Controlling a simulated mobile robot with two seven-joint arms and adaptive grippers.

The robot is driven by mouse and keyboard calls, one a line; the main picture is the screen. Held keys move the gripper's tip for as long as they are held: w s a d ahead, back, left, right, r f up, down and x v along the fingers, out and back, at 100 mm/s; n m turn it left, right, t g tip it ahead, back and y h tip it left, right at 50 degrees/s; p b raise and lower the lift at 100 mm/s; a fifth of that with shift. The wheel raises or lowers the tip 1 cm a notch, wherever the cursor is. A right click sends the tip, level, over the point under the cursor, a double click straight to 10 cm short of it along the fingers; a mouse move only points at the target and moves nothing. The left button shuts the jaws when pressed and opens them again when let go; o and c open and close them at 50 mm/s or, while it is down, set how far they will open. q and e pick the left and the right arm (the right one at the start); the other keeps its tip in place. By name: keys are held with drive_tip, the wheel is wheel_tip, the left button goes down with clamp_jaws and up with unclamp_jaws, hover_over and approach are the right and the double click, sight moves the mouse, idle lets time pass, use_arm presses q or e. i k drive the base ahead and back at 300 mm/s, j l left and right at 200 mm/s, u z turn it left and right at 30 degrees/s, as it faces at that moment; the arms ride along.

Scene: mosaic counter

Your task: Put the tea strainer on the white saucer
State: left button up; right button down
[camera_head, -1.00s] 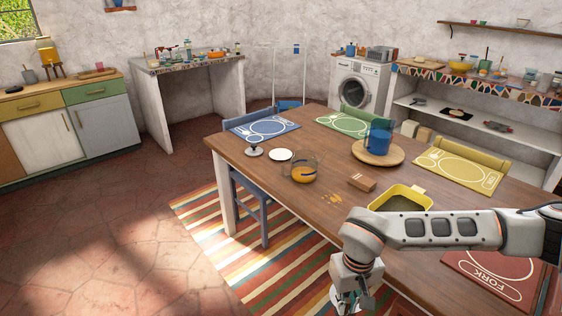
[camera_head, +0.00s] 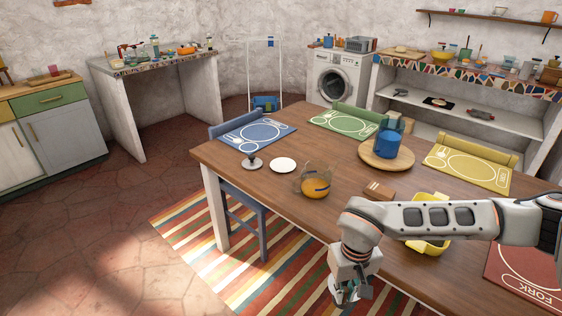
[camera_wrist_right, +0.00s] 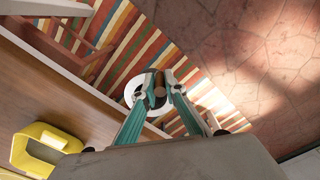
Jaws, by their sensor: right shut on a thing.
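The white saucer (camera_head: 283,165) lies flat and empty near the table's left edge, in front of the blue placemat. My right gripper (camera_head: 350,292) hangs low off the front edge of the table, well away from the saucer, pointing down. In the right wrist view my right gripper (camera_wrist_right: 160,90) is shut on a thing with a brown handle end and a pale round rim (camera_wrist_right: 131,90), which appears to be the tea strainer. Its far part is hidden by the fingers. My left gripper is not in view.
A grey metal piece with a knob (camera_head: 251,162) stands left of the saucer. A glass vessel with orange contents (camera_head: 316,187) stands to its right. A brown block (camera_head: 379,190), a yellow dish (camera_head: 430,246) and a blue mug on a wooden board (camera_head: 370,158) are farther right.

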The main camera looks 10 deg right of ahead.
sight(282, 166)
drive_tip(key=i+j+z, duration=0.1)
drive_tip(key=i+j, duration=0.15)
drive_tip(key=i+j+z, duration=0.1)
drive_tip(key=i+j, duration=0.15)
drive_tip(key=j, duration=0.15)
drive_tip(key=i+j+z, duration=0.1)
drive_tip(key=i+j, duration=0.15)
drive_tip(key=j, duration=0.15)
drive_tip(key=i+j+z, duration=0.25)
drive_tip(key=i+j, duration=0.2)
drive_tip(key=j, duration=0.35)
drive_tip(key=i+j+z, duration=0.1)
drive_tip(key=j, duration=0.3)
drive_tip(key=i, duration=0.1)
